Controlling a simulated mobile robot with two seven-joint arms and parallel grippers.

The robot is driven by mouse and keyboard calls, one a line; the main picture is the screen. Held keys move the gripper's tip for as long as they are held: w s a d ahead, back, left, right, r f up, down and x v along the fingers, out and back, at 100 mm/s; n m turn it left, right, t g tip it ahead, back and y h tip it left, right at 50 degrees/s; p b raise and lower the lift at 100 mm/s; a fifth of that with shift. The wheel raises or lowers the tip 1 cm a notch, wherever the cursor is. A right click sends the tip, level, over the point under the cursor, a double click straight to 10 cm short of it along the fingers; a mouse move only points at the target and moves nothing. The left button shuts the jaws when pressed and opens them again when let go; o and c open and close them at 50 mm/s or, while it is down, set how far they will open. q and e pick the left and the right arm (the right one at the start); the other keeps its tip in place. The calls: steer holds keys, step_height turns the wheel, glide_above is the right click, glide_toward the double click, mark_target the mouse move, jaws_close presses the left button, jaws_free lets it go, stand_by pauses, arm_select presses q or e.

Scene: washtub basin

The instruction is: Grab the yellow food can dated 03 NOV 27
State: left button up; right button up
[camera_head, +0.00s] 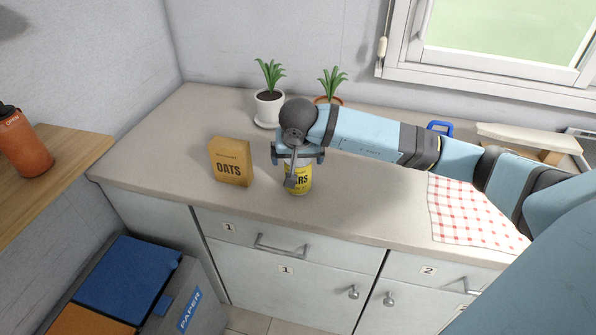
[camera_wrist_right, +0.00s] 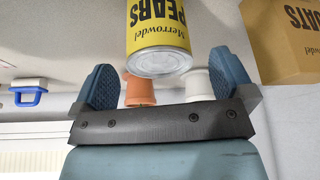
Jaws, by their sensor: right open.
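A yellow can (camera_head: 299,182) with dark lettering stands on the counter; in the right wrist view its label (camera_wrist_right: 158,22) reads "Merrowdel PEARS". No date can be read on it, and its upper part is partly hidden by my gripper in the head view. My right gripper (camera_head: 298,159) is open at the can's upper part, one finger to each side. In the right wrist view the fingers (camera_wrist_right: 165,77) are spread wide, with the can's grey end between and beyond them; I cannot tell whether they touch it. My left gripper is not in view.
An OATS box (camera_head: 230,163) stands close left of the can. Behind are a white plant pot (camera_head: 269,107) and a terracotta pot (camera_head: 326,100). A checked cloth (camera_head: 468,210) lies to the right. The counter's front edge is near the can.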

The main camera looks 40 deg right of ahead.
steer(key=x, duration=0.4)
steer(key=shift+w+d+f+p, duration=0.25)
steer(key=shift+p, duration=0.1)
steer(key=c, duration=1)
steer(key=shift+c, duration=1)
steer(key=shift+r, duration=0.15)
